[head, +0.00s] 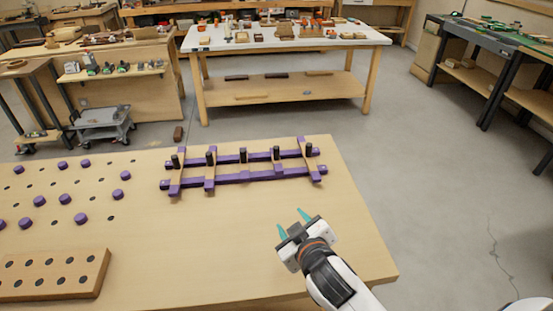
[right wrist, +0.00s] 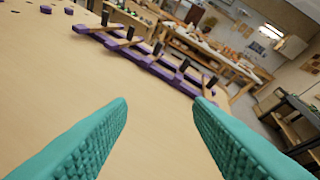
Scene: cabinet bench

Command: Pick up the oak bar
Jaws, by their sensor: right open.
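A purple rack (head: 240,179) lies on the bench, with long purple rails and several upright dark pegs. Light wooden strips (head: 210,172) cross the rails, and they also show in the right wrist view (right wrist: 130,43). I cannot tell which of these strips is the oak bar. My right gripper (head: 293,223) is open and empty over the bench, nearer to me than the rack and apart from it. Its two teal fingers frame bare bench top in the right wrist view (right wrist: 160,115), with the rack beyond their tips. My left gripper is not in view.
A wooden block with dark holes (head: 52,276) lies at the bench's near left. Purple knobs (head: 80,218) and dark holes are spread over the bench's left side. The bench top (head: 200,240) between block and right gripper is clear. Other worktables (head: 285,40) stand beyond.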

